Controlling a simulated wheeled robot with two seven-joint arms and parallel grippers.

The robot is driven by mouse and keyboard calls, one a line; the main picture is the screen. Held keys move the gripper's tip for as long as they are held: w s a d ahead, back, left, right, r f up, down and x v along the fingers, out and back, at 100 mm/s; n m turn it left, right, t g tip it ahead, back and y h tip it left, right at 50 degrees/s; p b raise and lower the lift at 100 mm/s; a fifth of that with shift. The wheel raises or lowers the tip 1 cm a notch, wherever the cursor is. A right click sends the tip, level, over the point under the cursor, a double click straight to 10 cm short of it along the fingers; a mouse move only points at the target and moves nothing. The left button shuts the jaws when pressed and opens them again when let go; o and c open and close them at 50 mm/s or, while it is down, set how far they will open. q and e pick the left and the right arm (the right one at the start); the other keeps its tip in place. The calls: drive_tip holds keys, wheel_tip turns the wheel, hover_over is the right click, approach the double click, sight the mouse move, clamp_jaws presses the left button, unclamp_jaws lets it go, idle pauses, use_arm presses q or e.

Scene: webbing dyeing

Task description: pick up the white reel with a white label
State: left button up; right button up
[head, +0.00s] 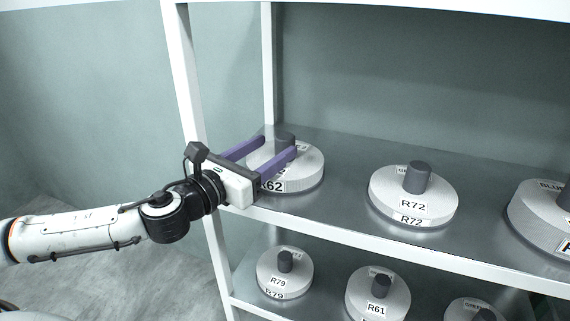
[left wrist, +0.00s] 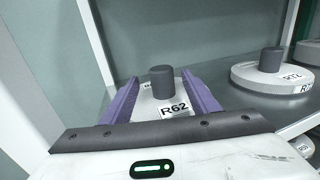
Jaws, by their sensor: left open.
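A white reel labelled R62 (head: 310,172) stands flat at the left end of the upper shelf. It has a dark grey hub and white labels. My left gripper (head: 267,147) is open above this reel, with its two purple fingers on either side of the hub. In the left wrist view the R62 reel's hub (left wrist: 163,82) stands between the fingers, with a gap on each side. Part of the reel is hidden by the gripper. Another white reel with white labels, R72 (head: 388,196), stands to its right. My right gripper is not in view.
A larger reel (head: 530,207) stands at the right of the upper shelf (head: 345,216). The lower shelf holds reels R79 (head: 302,265), R61 (head: 399,290) and one partly cut off. A white shelf post (head: 184,75) stands close to my left gripper.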

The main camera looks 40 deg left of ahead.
sight(279, 146)
use_arm(q)
drive_tip(key=shift+w, duration=0.15)
drive_tip(key=shift+w+d+f, duration=0.1)
drive_tip(key=shift+w, duration=1.15)
drive_tip(key=shift+w+d+f, duration=0.1)
drive_tip(key=shift+w, duration=1.15)
clamp_jaws()
drive_tip(key=shift+r, duration=0.1)
